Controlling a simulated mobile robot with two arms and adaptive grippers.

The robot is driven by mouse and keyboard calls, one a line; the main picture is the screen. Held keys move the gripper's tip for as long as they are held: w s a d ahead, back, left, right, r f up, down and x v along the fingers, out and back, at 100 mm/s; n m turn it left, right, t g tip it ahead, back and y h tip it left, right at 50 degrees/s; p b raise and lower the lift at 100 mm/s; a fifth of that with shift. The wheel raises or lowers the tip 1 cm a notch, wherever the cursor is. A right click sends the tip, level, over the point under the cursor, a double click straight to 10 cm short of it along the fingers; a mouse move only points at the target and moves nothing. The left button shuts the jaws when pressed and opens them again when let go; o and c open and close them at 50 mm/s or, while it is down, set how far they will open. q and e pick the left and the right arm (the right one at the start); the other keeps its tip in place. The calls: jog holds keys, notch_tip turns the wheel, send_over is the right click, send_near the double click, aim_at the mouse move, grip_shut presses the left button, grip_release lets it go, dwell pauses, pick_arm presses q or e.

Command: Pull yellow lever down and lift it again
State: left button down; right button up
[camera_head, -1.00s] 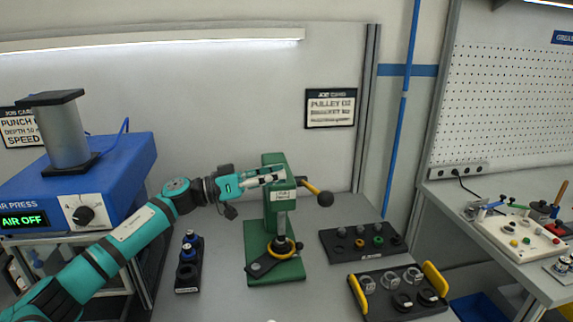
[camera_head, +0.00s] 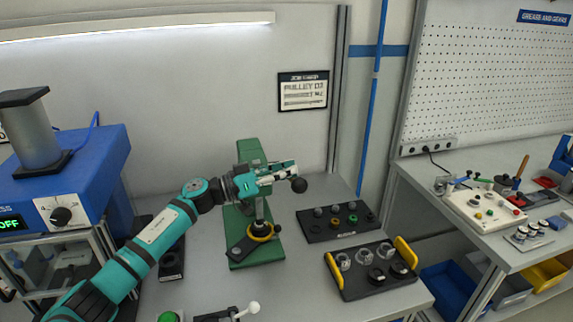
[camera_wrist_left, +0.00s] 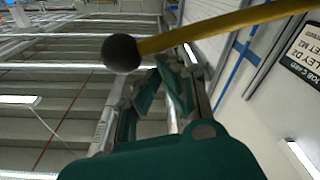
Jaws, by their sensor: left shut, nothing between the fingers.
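The green press (camera_head: 250,152) stands on the table. Its yellow lever (camera_wrist_left: 225,25) crosses the top of the left wrist view and ends in a black ball knob (camera_wrist_left: 121,53). In the head view the knob (camera_head: 299,185) shows right of the press, and my gripper hides most of the lever. My left gripper (camera_head: 293,168) is shut and empty, its tips just above and beside the knob. In the wrist view the fingers (camera_wrist_left: 165,75) lie close below the lever; I cannot tell whether they touch it. My right gripper is out of view.
A dark tray with small parts (camera_head: 310,228) and a yellow-handled tray (camera_head: 347,287) lie right of the press. The blue air press (camera_head: 100,150) stands at the left. A white-knobbed lever (camera_head: 253,307) shows at the front. The table between press and front edge is mostly clear.

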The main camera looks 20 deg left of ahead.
pick_arm(q)
jog(key=shift+d, duration=0.1)
jog(key=shift+s+d+f+m, duration=0.1)
jog(key=shift+s+f+m, duration=0.15)
jog(key=shift+f, duration=0.35)
jog(key=shift+s+d+f+m, duration=0.15)
jog(key=shift+s+f, duration=0.05)
jog(key=shift+f, duration=0.35)
jog(key=shift+s+d+f+m, duration=0.1)
jog(key=shift+s+f+m, duration=0.15)
jog(key=shift+f, duration=0.35)
